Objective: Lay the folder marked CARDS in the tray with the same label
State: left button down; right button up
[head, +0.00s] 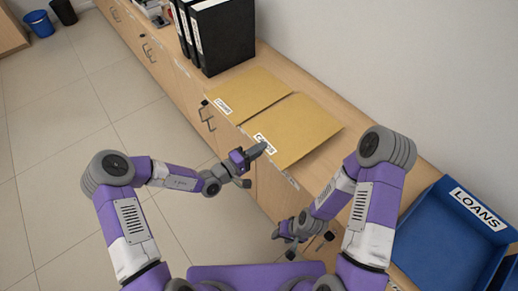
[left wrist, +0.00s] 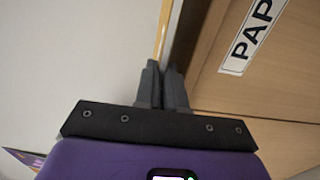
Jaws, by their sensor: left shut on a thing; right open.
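Two tan folders lie flat on the counter in the head view. The nearer folder (head: 303,130) has a white label starting with C, partly covered by my left gripper (head: 262,149). The other folder (head: 252,91) lies just beyond it, with a small label that is hard to read. My left gripper is shut on the front edge of the nearer folder, by its label. In the left wrist view the fingers (left wrist: 165,72) are close together, with a thin tan edge (left wrist: 161,35) beyond them. My right gripper (head: 283,243) is open and empty, low before the counter front. No CARDS tray shows.
A blue tray (head: 424,239) marked LOANS stands at the right on the counter (head: 282,65). Black binders (head: 224,38) stand beyond the folders. Drawer fronts with handles run below; one bears a label starting PAP (left wrist: 252,38). A wall is behind.

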pick_arm(q)
jog(key=s+a+r+p, duration=0.5)
jog(key=s+a+p, duration=0.2)
jog(key=a, duration=0.4)
jog(key=shift+s+a, duration=0.15)
jog(key=shift+s, duration=0.5)
